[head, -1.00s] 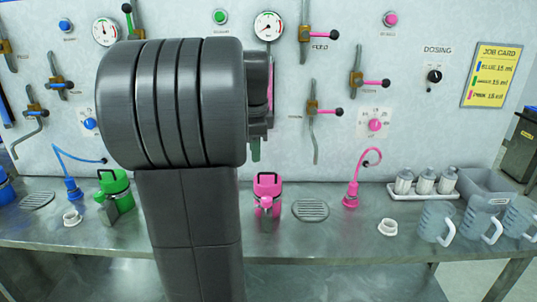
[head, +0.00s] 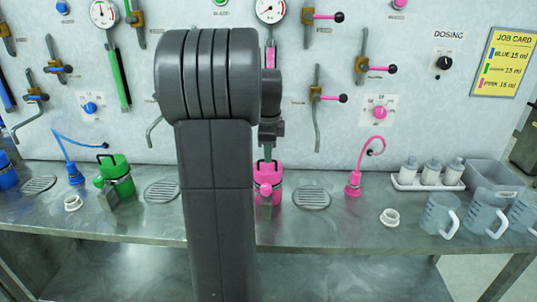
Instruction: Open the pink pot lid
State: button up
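The pink pot (head: 267,190) stands on the metal bench just right of my dark arm, with its lid (head: 267,169) on top. The lid's handle is mostly hidden by my gripper. My gripper (head: 267,154) points down directly above the lid, at or very near the handle. Whether it touches the handle, and whether its fingers are open or shut, I cannot tell. My arm hides the bench just left of the pot.
A green pot (head: 116,173) stands to the left. A drain grate (head: 311,198), pink spout (head: 353,184), white ring (head: 390,217), bottle tray (head: 430,181) and jugs (head: 440,214) are to the right. Wall levers (head: 317,110) hang above the bench.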

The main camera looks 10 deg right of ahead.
jog(key=shift+w+f, duration=0.15)
jog(key=shift+f, duration=0.6)
grip_shut()
jog(key=shift+r, duration=0.15)
